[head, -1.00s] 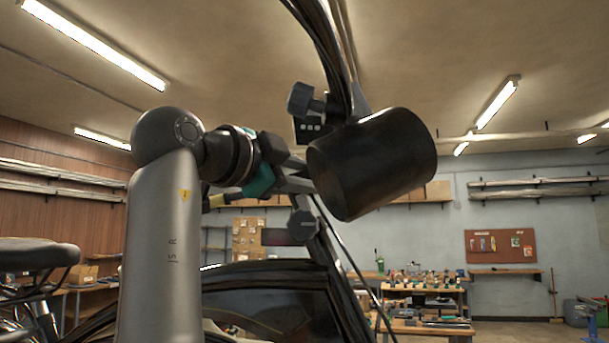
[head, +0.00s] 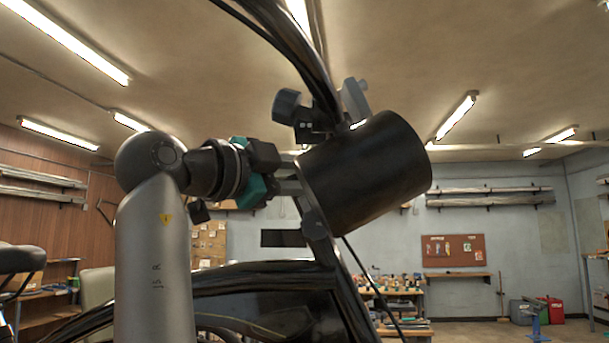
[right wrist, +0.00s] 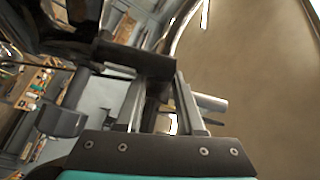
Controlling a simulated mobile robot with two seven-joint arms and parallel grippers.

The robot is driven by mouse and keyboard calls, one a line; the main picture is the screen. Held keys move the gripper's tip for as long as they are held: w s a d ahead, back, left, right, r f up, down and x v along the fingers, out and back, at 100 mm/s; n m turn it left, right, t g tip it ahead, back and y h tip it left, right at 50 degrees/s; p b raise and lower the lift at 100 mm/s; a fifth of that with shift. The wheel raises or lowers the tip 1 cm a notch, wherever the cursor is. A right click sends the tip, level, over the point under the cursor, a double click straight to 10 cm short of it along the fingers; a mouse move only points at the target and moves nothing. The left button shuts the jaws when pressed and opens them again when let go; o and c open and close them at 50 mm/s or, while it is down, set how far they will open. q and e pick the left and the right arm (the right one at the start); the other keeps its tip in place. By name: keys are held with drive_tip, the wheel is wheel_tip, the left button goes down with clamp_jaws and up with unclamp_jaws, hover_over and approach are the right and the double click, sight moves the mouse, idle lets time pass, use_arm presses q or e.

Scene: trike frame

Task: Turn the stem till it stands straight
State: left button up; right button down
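In the head view a black handlebar tube (head: 295,45) curves down from upper left to a clamp with a dark knob (head: 287,106). A large black cylinder (head: 368,172) hangs tilted in front of it, hiding most of the stem area.
A slanting dark frame tube (head: 345,285) runs below the cylinder, with a dark curved body panel (head: 250,300) to its left. A saddle (head: 20,258) is at far left. A workbench (head: 405,328) stands well behind; open floor lies at right.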

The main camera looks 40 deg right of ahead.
drive_tip(key=c, duration=0.9)
unclamp_jaws()
drive_tip(key=shift+d+r, duration=0.1)
drive_tip(key=o, duration=0.3)
drive_tip(key=shift+s, duration=0.1)
drive_tip(key=shift+o, duration=0.4)
use_arm(q)
drive_tip(key=f+b, duration=0.3)
drive_tip(key=shift+w+a, duration=0.35)
use_arm(e)
drive_tip(key=v, duration=1.5)
